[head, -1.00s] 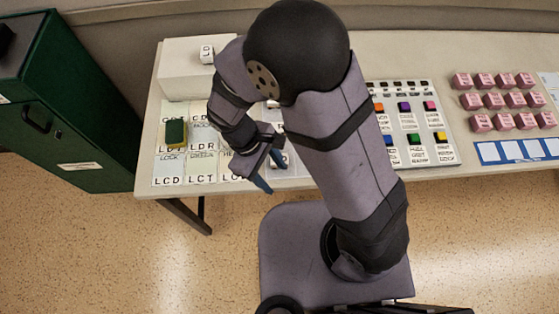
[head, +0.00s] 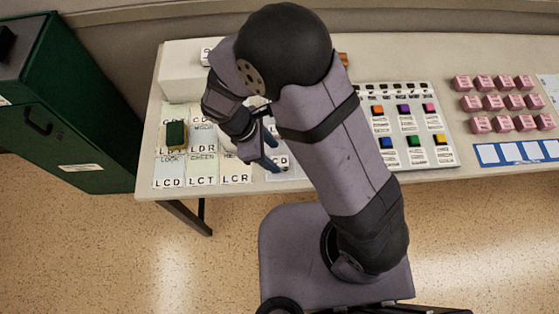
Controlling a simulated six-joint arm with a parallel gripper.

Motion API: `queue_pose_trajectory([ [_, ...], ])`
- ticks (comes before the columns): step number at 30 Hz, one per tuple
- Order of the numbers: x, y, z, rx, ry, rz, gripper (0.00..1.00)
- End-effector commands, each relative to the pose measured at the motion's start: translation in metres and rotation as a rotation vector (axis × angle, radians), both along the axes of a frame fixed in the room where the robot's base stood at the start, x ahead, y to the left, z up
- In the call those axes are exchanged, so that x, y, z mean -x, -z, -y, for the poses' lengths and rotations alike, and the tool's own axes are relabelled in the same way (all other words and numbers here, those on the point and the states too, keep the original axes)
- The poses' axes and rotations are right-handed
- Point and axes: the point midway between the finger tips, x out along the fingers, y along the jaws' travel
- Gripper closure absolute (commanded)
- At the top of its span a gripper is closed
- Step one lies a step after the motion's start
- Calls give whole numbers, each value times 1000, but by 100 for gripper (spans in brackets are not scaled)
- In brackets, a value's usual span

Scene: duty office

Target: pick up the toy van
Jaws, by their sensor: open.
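I cannot make out a toy van for certain; my arm covers part of the table. A small green block with a yellow lower edge (head: 176,135) sits on the lettered cards at the left, and it looks more like a sponge than a van. My gripper (head: 271,150) is open, with its blue fingers over the table to the right of the lettered cards. A white lettered cube (head: 282,162) is close beside the fingertips; I cannot tell whether they touch it. A small orange-brown thing (head: 343,59) shows partly behind my arm.
A white box (head: 180,75) stands at the table's back left, with a white cube (head: 207,56) on it, partly hidden. A board of coloured blocks (head: 440,120) lies right of my arm. Several pink blocks (head: 492,101) stand farther right. A green cabinet (head: 70,110) is at the left.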

Motion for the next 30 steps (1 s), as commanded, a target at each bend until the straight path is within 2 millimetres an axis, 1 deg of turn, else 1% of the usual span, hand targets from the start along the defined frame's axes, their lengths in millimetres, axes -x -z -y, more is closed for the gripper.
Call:
queue_pose_trajectory([
  [4,0,2,1,0,1,0,49],
  [7,-1,9,2,2,2,-1,49],
  [15,-3,37,9,3,2,-2,49],
  [19,-3,47,13,1,2,-1,49],
  [28,-3,51,14,-1,1,2,49],
  [29,-3,51,14,-1,1,2,52],
  [30,-3,51,14,-1,1,2,61],
])
